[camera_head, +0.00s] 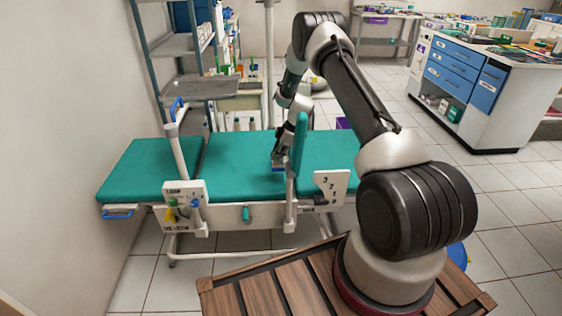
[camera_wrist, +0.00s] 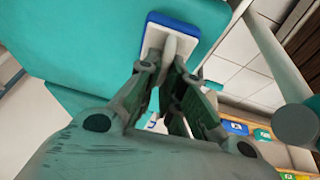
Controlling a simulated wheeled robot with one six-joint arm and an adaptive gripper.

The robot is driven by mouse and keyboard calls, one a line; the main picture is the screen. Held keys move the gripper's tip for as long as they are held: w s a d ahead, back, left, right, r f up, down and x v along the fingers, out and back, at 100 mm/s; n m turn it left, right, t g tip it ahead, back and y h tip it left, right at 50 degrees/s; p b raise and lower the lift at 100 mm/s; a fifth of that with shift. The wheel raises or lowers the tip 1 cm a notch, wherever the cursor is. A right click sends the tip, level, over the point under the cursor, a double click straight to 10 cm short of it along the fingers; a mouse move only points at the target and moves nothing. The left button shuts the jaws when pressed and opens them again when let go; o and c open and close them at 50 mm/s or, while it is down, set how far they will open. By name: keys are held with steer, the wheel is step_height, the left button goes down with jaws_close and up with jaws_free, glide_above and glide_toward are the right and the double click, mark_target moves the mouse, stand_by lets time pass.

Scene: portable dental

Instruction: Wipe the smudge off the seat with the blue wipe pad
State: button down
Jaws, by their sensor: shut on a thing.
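The blue wipe pad (camera_wrist: 152,20) has a white top and a pale grip in its middle. My gripper (camera_wrist: 168,66) is shut on that grip. The pad's blue edge (camera_head: 278,169) also shows in the head view, low over the teal seat (camera_head: 236,160). In the wrist view the pad lies against or just above the teal surface (camera_wrist: 85,40); I cannot tell if it touches. In the head view my gripper (camera_head: 280,160) is over the middle of the seat, partly behind an upright teal armrest. No smudge shows in either view; the pad or gripper may hide it.
The upright teal armrest (camera_head: 301,145) stands at the seat's near edge, close beside my gripper. A white post with a blue handle (camera_head: 176,145) rises at the left. A shelf rack (camera_head: 190,90) stands behind. The seat's left part is clear.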

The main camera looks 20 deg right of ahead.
steer(key=shift+r, duration=0.9)
